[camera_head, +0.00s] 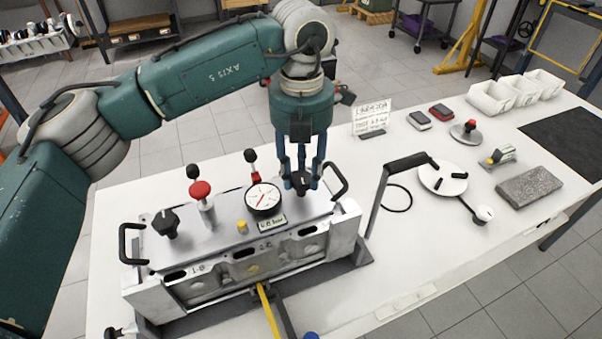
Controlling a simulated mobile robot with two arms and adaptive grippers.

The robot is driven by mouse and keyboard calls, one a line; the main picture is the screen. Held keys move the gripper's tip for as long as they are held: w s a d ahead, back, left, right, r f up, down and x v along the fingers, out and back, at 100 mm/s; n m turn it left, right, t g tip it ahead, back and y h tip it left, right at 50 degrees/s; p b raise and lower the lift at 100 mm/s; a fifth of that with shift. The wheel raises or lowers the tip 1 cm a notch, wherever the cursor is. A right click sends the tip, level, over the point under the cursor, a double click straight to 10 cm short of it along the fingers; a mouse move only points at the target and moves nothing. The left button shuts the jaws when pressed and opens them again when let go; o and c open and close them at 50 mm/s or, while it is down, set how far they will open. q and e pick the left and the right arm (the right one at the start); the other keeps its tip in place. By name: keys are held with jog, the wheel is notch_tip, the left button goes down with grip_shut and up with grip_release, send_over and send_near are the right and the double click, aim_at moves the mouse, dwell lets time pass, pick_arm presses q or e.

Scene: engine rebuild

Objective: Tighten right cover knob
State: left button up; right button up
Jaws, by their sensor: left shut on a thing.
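The engine block (247,262) stands on the white table with a flat grey cover (222,236) on top. The right cover knob (302,184) is black and sits near the cover's right end. My left gripper (301,180) points straight down over it, with its blue fingers shut around the knob, which is partly hidden between them. The left cover knob (166,224) is a similar black knob at the cover's other end. A round gauge (263,198) with a red needle stands between them. My right gripper does not show.
Red-topped (202,196) and black-topped fittings rise from the cover. A black handle (338,182) stands beside my gripper. To the right are a black angled arm (384,190), a white disc (443,178), a grey block (529,187) and white bins (492,98). The table's front right is mostly clear.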

pick_arm(q)
jog(key=m+b, duration=0.2)
jog(key=m, duration=0.1)
jog(key=shift+d+m, duration=0.15)
jog(key=shift+m, duration=0.15)
jog(key=m+b, duration=0.1)
jog(key=m, duration=0.2)
jog(key=shift+s+m, duration=0.1)
jog(key=shift+m, duration=0.2)
jog(key=m, duration=0.3)
jog(key=shift+s+m+b, duration=0.1)
jog(key=shift+m+b, duration=0.2)
jog(key=shift+b, duration=0.1)
jog(key=m, duration=0.4)
jog(key=shift+s+m, duration=0.1)
jog(key=shift+m, duration=0.2)
jog(key=m, duration=0.4)
jog(key=shift+s, duration=0.1)
jog(key=m, duration=1)
jog(key=shift+a, duration=0.25)
jog(key=shift+a+m, duration=0.1)
jog(key=shift+m, duration=2.2)
